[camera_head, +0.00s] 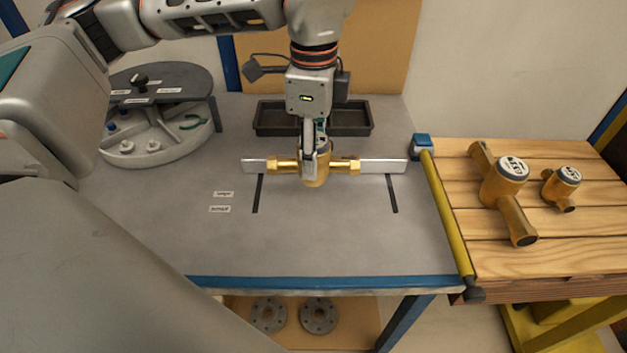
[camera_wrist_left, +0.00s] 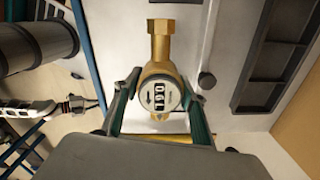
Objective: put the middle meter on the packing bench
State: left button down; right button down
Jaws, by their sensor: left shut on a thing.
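A brass meter (camera_head: 319,180) sits between two flat metal plates on the grey bench, its ends close to the plates. My left gripper (camera_head: 309,160) points down from above and is shut on its body. In the wrist view the meter (camera_wrist_left: 159,72) has a white dial and lies between both fingers. A large brass meter (camera_head: 507,190) and a small brass meter (camera_head: 563,187) lie on the slatted wooden top (camera_head: 570,240) at the right, which looks like the packing bench. Whether the held meter touches the plates or bench is unclear. My right gripper is not in view.
A black tray (camera_head: 270,118) stands behind the held meter. A round grey stand (camera_head: 150,145) with small parts is at the left. A yellow bar (camera_head: 447,215) with a blue block (camera_head: 422,142) runs between the bench and wooden top. The wooden top's front is free.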

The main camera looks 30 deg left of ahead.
pick_arm(q)
jog(key=shift+f, duration=3.75)
jog(key=shift+f+b, duration=0.2)
jog(key=shift+b, duration=0.1)
jog(key=c, duration=1.2)
grip_release()
notch_tip(320, 180, up, 12)
jog(key=shift+r+p, duration=0.15)
jog(key=shift+p, duration=0.3)
jog(key=shift+s, duration=0.1)
